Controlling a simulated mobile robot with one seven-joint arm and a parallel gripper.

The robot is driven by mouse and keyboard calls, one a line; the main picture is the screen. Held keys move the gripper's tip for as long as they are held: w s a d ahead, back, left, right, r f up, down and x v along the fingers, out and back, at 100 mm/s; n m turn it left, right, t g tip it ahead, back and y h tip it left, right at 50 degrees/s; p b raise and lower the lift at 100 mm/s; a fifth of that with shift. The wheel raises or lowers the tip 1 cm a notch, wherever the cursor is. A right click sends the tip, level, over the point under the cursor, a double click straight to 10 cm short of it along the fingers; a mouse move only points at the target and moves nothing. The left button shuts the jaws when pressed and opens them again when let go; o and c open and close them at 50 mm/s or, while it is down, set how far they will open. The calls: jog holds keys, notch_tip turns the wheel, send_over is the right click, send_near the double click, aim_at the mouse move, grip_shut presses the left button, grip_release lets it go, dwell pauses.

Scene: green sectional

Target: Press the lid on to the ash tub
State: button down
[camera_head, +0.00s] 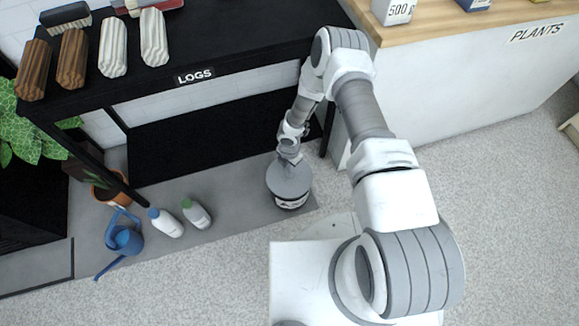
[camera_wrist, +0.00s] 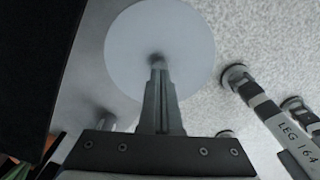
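The ash tub (camera_head: 291,202) is a dark round tub with a pale label band, standing on the grey floor slab. Its flat grey round lid (camera_head: 289,179) lies over the top and hides the rim, so I cannot tell how firmly it sits. In the wrist view the lid (camera_wrist: 185,55) is a plain pale disc. My gripper (camera_head: 288,158) is above the lid, pointing down. In the wrist view my gripper (camera_wrist: 158,66) has its fingers together, tips over the middle of the lid, apparently at or touching it. I see nothing held between them.
A black shelf marked LOGS (camera_head: 194,76) stands behind the tub, with a white counter (camera_head: 460,90) to its right. Two bottles (camera_head: 165,222) (camera_head: 196,213), a blue watering can (camera_head: 125,240) and a potted plant (camera_head: 110,190) stand to the left. Speckled floor is open at right.

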jog(key=shift+f, duration=0.6)
jog(key=shift+r, duration=0.1)
dwell(0.8)
jog(key=shift+r+p, duration=0.6)
jog(key=shift+r, duration=0.85)
